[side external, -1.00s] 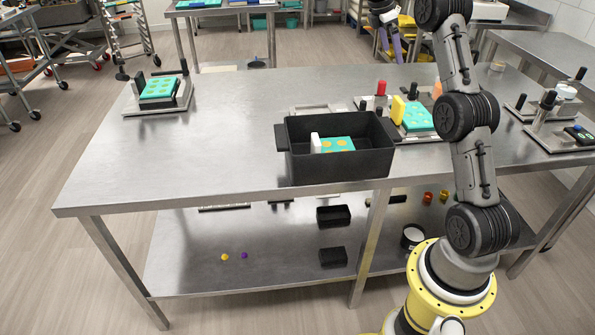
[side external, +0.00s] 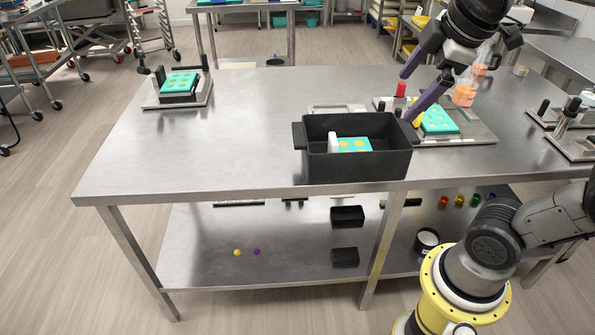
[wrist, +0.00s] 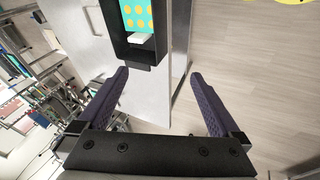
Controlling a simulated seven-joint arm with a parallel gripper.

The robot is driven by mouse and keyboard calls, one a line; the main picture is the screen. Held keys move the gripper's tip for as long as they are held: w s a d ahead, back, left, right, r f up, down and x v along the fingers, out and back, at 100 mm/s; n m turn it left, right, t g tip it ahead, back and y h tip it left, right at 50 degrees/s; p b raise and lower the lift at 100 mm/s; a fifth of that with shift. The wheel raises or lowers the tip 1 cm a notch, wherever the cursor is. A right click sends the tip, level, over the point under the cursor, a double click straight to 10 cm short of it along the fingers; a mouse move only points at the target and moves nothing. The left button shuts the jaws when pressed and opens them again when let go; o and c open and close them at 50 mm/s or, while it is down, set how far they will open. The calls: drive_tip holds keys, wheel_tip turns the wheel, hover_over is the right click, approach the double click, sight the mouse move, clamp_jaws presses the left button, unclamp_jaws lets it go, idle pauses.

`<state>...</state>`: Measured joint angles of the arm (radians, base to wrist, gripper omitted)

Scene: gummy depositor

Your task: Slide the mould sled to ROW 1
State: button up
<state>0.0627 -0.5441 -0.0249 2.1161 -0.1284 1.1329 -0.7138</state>
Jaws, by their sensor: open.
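A teal mould with yellow cavities (side external: 438,120) lies on a metal base plate (side external: 478,133) at the right of the table. I take it for the mould sled; no row marks are readable. A yellow upright block (side external: 417,118) stands at its left edge, partly hidden by a finger. A red knob (side external: 400,89) stands behind it. My gripper (side external: 409,94) is open and empty, its purple fingers above and in front of this station. In the wrist view my gripper (wrist: 158,78) is spread wide with nothing between the fingertips.
A black bin (side external: 357,166) with another teal mould (side external: 354,145) and a white block stands left of the station. A third teal mould (side external: 180,82) sits on a stand at far left. Orange-filled containers (side external: 464,95) stand behind the station. The table's left middle is clear.

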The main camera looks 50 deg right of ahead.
drive_tip(key=s+a+f+m, duration=0.2)
drive_tip(key=f+m, duration=0.1)
drive_tip(key=f, duration=0.2)
drive_tip(key=s+a+f+m+y, duration=0.1)
drive_tip(key=s+a+f+m, duration=0.1)
drive_tip(key=f, duration=0.3)
drive_tip(key=shift+s+m+y, duration=0.3)
drive_tip(key=shift+s+m, duration=0.5)
drive_tip(key=shift+w+r+m, duration=0.1)
drive_tip(key=shift+w+m, duration=0.1)
drive_tip(key=shift+m, duration=0.2)
drive_tip(key=shift+c, duration=0.4)
drive_tip(key=c, duration=0.5)
drive_tip(key=shift+s+m, duration=0.1)
drive_tip(key=shift+m, duration=0.3)
drive_tip(key=shift+c, duration=0.5)
drive_tip(key=w+d+r+m+g+h, duration=0.1)
drive_tip(key=w+d+r+m, duration=0.55)
drive_tip(key=w+r, duration=0.6)
drive_tip(key=m+g+y, duration=0.1)
drive_tip(key=m+g, duration=0.3)
drive_tip(key=m, duration=0.4)
hover_over(399, 109)
wheel_tip(399, 109, down, 16)
drive_tip(key=shift+n, duration=0.25)
wheel_tip(399, 109, down, 14)
drive_tip(key=shift+r, duration=0.25)
